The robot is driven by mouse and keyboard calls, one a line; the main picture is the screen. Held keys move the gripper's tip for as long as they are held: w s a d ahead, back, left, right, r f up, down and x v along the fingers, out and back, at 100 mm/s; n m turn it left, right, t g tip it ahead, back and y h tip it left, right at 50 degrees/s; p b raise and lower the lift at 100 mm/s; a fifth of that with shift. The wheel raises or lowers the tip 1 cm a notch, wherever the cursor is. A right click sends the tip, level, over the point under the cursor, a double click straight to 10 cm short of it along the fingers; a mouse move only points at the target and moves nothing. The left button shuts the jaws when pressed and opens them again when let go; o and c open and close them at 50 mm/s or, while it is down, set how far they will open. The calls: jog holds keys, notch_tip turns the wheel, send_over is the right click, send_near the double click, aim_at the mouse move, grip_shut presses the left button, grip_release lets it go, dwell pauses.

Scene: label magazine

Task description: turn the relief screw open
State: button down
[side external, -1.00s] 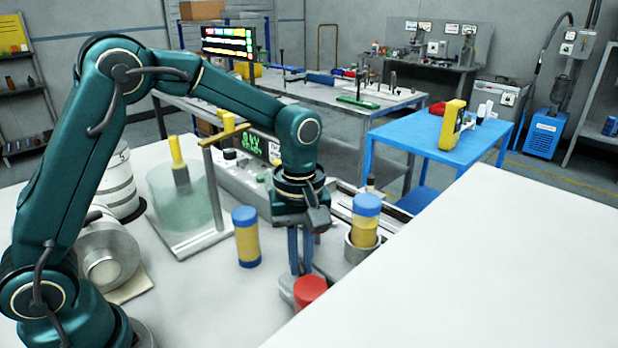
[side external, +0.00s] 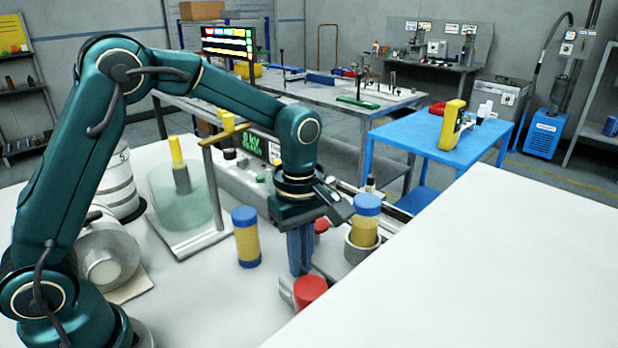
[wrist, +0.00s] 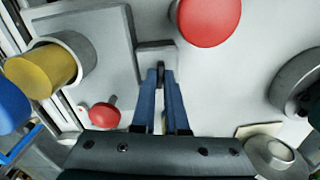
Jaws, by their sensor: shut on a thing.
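My gripper (side external: 300,270) points straight down at the white bench, its two blue fingers closed together at the tips. In the wrist view the fingertips (wrist: 160,78) meet on a small dark piece, which I take to be the relief screw (wrist: 160,67), at the edge of a grey block (wrist: 156,50). The fingers hide most of the screw, so its angle cannot be read. In the side view the screw is hidden behind the fingers.
A large red cap (side external: 311,290) stands close to the fingertips. A small red knob (side external: 321,225) is behind the fingers. A blue-topped yellow cylinder (side external: 246,238) stands to the left, another (side external: 365,222) in a grey ring to the right. The front right bench is clear.

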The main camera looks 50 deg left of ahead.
jog(key=c, duration=0.9)
grip_release()
jog(key=shift+c, duration=0.2)
jog(key=shift+r, duration=0.15)
jog(key=shift+r, duration=2.5)
